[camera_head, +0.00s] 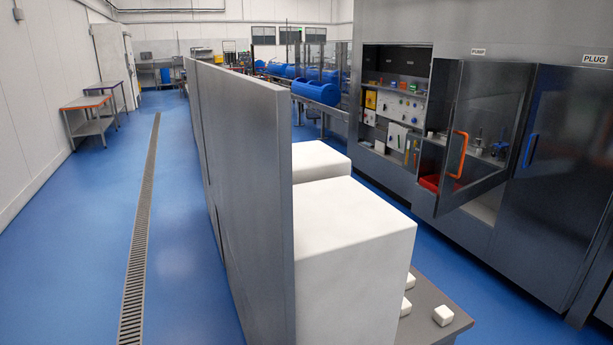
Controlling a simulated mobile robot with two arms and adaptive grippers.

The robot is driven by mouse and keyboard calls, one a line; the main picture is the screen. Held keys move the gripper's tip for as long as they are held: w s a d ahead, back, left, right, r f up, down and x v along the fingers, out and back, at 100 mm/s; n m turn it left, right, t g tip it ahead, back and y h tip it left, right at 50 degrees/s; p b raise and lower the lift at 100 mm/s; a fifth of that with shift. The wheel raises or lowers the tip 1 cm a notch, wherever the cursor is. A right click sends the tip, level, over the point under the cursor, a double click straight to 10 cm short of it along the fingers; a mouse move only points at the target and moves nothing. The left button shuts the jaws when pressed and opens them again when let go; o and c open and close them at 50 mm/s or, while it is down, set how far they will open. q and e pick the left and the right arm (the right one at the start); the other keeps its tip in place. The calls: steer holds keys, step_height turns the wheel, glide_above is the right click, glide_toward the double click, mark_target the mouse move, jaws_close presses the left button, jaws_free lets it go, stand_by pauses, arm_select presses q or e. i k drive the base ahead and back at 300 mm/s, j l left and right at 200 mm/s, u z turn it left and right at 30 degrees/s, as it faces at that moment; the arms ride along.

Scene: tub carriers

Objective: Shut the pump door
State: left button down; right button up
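The pump door (487,115) is a grey-framed glass door under a label (479,51) that seems to read PUMP. It stands open, swung out from the grey cabinet wall, with its free edge to the left. An orange handle (459,155) is on it near that edge. Through the glass and beside it, shelves and a red bin (430,183) show. Neither of my grippers is in view.
The PLUG door (570,170) with a blue handle (529,150) is right of it and looks shut. A tall grey panel (245,190), white blocks (355,240) and a grey table (436,318) stand in front. Blue floor (470,265) lies clear before the cabinet.

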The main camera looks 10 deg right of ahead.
mark_target(475, 79)
steer(key=l+u, duration=0.4)
steer(key=l, duration=0.3)
steer(key=l+u, duration=0.4)
steer(key=l, duration=0.3)
steer(key=k+l+u, duration=0.1)
steer(key=l+u, duration=0.3)
steer(key=l, duration=0.3)
steer(key=l+u, duration=0.2)
steer(key=l, duration=0.5)
steer(key=i+l+z, duration=0.1)
steer(key=z, duration=1)
steer(key=i+l, duration=0.05)
steer(key=l, duration=0.05)
